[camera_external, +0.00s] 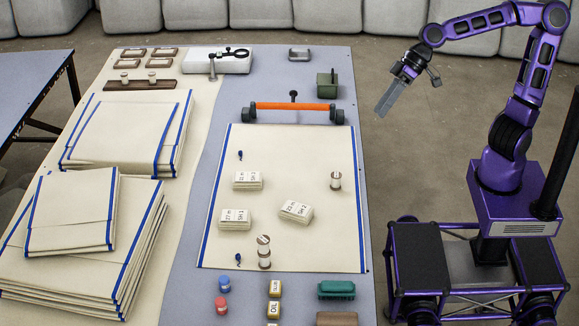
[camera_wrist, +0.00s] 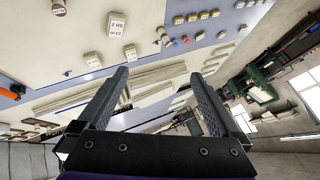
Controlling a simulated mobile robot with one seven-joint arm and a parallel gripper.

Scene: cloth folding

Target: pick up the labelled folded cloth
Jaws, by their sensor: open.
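Three small folded cloths with printed labels lie on the cream mat (camera_external: 290,248) with blue edges. One labelled cloth is at the upper left of the mat (camera_external: 248,181), one at the lower left (camera_external: 235,219), and one, turned at an angle, near the middle (camera_external: 296,211). In the wrist view, labelled cloths show at the top (camera_wrist: 116,25) and lower down (camera_wrist: 94,61). My gripper (camera_external: 381,113) hangs in the air right of the table, away from the cloths. In the wrist view its two fingers (camera_wrist: 162,85) are apart, with nothing between them.
Large folded cloth stacks (camera_external: 80,250) fill the table's left side. Thread spools (camera_external: 263,252) and (camera_external: 336,181) stand on the mat. An orange roller bar (camera_external: 293,106) lies behind the mat. Floor between table and my base is clear.

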